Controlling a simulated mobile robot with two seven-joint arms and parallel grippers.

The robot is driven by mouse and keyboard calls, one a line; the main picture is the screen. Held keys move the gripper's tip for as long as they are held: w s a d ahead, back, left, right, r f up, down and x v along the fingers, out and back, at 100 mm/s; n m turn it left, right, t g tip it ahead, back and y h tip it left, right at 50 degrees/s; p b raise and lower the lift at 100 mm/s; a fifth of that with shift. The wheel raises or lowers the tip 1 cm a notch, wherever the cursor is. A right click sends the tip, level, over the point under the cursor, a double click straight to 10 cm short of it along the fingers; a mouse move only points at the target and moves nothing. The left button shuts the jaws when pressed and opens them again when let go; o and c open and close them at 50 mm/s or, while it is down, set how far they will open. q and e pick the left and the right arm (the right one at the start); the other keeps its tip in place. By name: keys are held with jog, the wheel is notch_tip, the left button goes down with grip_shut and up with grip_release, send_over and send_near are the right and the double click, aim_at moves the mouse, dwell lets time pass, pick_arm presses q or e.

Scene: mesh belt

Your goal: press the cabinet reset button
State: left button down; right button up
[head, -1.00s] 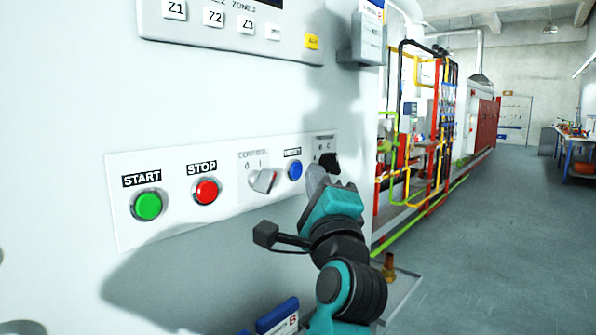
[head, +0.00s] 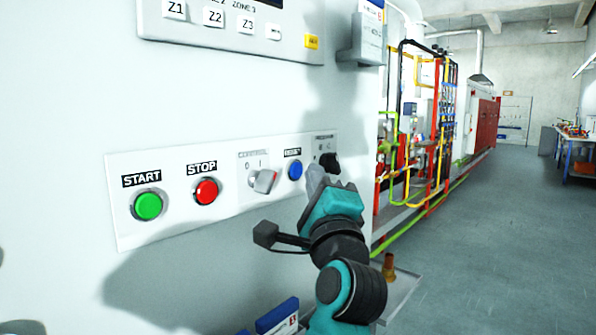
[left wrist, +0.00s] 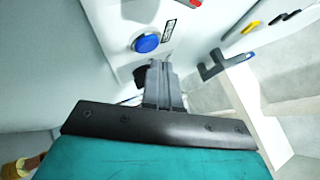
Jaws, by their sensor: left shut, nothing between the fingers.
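The blue reset button (head: 295,170) sits on the cabinet's white control strip (head: 230,216), under a small blurred label. It also shows in the left wrist view (left wrist: 146,43), just beyond and slightly left of the fingertips. My left gripper (head: 316,178) is shut and empty, its tips close to the strip, just right of and slightly below the blue button. I cannot tell whether the tips touch the panel; they appear apart from the button. My right gripper is not in view.
Left of the blue button are a control switch (head: 263,181), a red stop button (head: 206,191) and a green start button (head: 148,206). A black knob (head: 328,161) is right of the fingertips. A grey holder (head: 366,45) juts out above. Open floor (head: 480,240) lies right.

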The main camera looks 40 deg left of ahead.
pick_arm(q)
jog(key=shift+a, duration=0.2)
jog(key=shift+a, duration=0.25)
jog(key=shift+a, duration=0.45)
dwell(0.7)
jog(key=shift+d, duration=0.1)
jog(key=shift+d+b, duration=0.4)
jog(key=shift+d, duration=0.35)
